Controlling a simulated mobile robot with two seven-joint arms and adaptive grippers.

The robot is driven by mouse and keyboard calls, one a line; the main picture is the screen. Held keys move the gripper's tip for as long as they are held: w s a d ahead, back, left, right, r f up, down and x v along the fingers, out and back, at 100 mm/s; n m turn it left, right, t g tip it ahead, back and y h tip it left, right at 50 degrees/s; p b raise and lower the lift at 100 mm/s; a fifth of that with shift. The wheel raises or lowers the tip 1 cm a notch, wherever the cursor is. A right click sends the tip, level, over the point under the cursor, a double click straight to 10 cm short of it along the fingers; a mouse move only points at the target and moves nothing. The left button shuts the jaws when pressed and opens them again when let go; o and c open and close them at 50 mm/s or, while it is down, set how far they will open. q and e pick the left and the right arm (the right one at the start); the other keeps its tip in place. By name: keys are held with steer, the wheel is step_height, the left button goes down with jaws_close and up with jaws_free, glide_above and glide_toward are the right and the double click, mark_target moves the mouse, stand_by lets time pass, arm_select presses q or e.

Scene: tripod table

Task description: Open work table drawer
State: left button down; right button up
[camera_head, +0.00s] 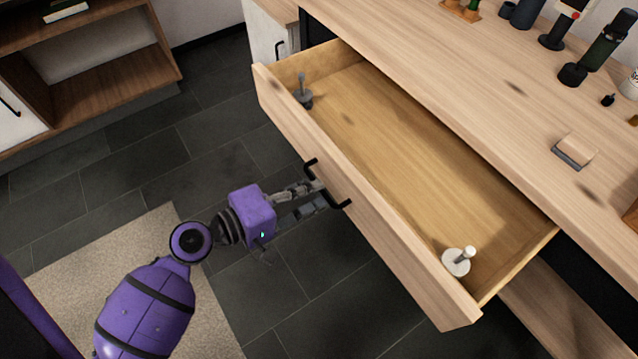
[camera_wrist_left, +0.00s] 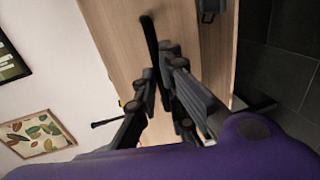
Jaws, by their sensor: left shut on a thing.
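The work table drawer (camera_head: 385,226) stands pulled out from the wooden work table (camera_head: 470,85) in the head view, its inside exposed. A black bar handle (camera_head: 340,203) is on the drawer's front. My left gripper (camera_head: 322,193) is at the handle, its fingers shut on it. In the left wrist view the fingers (camera_wrist_left: 165,95) meet near a dark bar, partly hidden by the fingers. Inside the drawer are a grey piece with an upright stem (camera_head: 304,97) at the far end and a pale one (camera_head: 458,260) at the near end. My right gripper is not in view.
The tabletop holds a small wooden block (camera_head: 574,152) and several dark bottle-like items (camera_head: 600,48) along the back. A wooden shelf unit (camera_head: 90,60) stands at the upper left. A beige rug (camera_head: 120,265) lies on the dark tile floor (camera_head: 130,150). Floor in front of the drawer is clear.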

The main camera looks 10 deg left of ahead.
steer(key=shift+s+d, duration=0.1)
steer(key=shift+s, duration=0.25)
arm_select(q)
steer(key=c, duration=1.9)
jaws_free()
steer(key=shift+o, duration=0.2)
steer(key=v, duration=1.2)
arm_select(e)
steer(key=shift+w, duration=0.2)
